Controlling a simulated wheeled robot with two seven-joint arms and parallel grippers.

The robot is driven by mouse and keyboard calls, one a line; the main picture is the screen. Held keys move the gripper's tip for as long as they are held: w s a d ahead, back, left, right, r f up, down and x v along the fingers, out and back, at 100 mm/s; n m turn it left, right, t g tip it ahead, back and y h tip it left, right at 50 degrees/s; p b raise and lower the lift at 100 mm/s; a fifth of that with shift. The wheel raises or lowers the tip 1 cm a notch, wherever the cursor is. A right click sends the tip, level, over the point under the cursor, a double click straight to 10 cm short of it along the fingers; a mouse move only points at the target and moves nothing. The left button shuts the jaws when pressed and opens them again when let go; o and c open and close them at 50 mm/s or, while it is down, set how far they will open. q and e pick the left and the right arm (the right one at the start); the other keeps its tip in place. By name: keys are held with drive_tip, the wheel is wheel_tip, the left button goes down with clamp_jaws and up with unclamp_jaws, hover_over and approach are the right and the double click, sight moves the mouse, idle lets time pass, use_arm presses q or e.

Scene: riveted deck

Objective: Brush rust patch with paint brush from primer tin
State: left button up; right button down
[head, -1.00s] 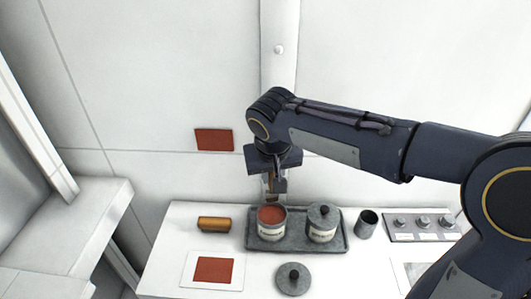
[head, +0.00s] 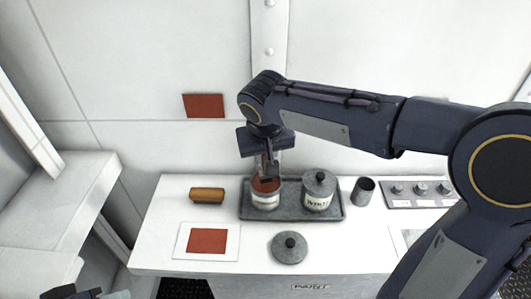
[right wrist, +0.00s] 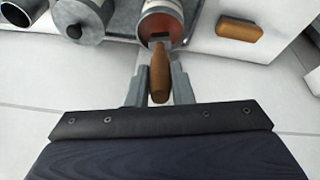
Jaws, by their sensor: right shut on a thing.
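My right gripper (head: 268,172) is shut on the paint brush, whose orange-brown handle (right wrist: 159,78) shows between the fingers in the right wrist view. It is above the open primer tin (head: 265,202), a pale labelled tin with red-brown paint inside. The brush's lower end reaches into the tin's mouth; its bristles are hidden. A red-brown rectangle, which looks like the rust patch (head: 204,105), is on the white wall, up and left of the gripper. Dark parts at the bottom left edge look like my left gripper (head: 92,294); its jaws cannot be made out.
The tin stands on a grey tray (head: 292,213) beside a lidded tin (head: 318,192). Around it are an orange-brown block (head: 207,195), a red-brown swatch card (head: 180,243), a loose lid (head: 289,247), a dark cup (head: 363,191) and a knob panel (head: 420,203).

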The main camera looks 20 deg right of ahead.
drive_tip(key=shift+f+b, duration=0.55)
idle(1.9)
drive_tip(key=shift+r+p, duration=2.8)
drive_tip(key=shift+r, duration=0.8)
drive_tip(key=shift+f, duration=0.15)
